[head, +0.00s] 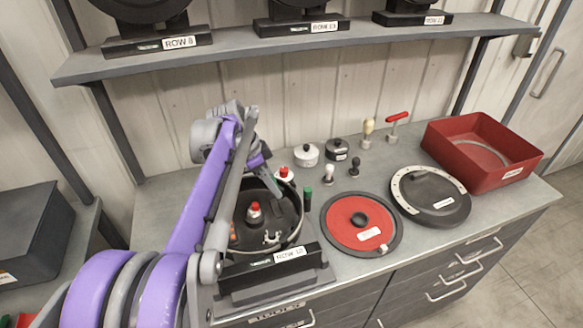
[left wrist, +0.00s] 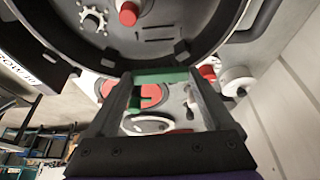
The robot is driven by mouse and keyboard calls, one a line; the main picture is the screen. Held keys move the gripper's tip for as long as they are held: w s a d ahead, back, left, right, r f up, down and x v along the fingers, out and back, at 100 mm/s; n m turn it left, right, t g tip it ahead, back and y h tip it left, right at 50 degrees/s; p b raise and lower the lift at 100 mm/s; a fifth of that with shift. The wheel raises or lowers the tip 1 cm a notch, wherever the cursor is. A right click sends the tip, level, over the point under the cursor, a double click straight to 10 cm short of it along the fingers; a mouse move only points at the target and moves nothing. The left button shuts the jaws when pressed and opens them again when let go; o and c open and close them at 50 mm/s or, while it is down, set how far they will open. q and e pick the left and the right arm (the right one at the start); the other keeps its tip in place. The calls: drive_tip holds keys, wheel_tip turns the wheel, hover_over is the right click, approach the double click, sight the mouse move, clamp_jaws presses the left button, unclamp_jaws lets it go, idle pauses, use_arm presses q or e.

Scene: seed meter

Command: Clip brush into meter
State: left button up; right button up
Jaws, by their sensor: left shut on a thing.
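The meter (head: 299,226) is a round black open housing on a stand at the front left of the counter. A hub with a red knob (head: 254,209) sits inside it. My left gripper (head: 273,188) reaches down over the back of the meter. In the left wrist view, my left gripper (left wrist: 160,80) is shut on a small green piece (left wrist: 160,76), which looks like the brush. It spans the fingertips close beside the meter's rim (left wrist: 105,64). Whether it touches the rim is unclear. In the head view the held piece is hidden. My right gripper is not in view.
A red disc (head: 345,211) and a black lid with a pale rim (head: 440,211) lie right of the meter. A red tray (head: 450,158) stands at the far right. A shelf (head: 240,49) hangs above.

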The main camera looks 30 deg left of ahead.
use_arm(q)
drive_tip(key=shift+w, duration=0.3)
drive_tip(key=shift+s+f+b, duration=0.3)
drive_tip(key=shift+f+b, duration=0.25)
drive_tip(key=shift+f, duration=0.15)
wheel_tip(320, 180, down, 2)
drive_tip(key=shift+f+b, duration=0.25)
drive_tip(key=shift+b, duration=0.65)
drive_tip(key=shift+f+b, duration=0.35)
drive_tip(key=shift+f, duration=0.35)
drive_tip(key=shift+w+f, duration=0.1)
drive_tip(key=shift+f, duration=0.35)
drive_tip(key=shift+r, duration=0.1)
drive_tip(key=shift+f, duration=1.05)
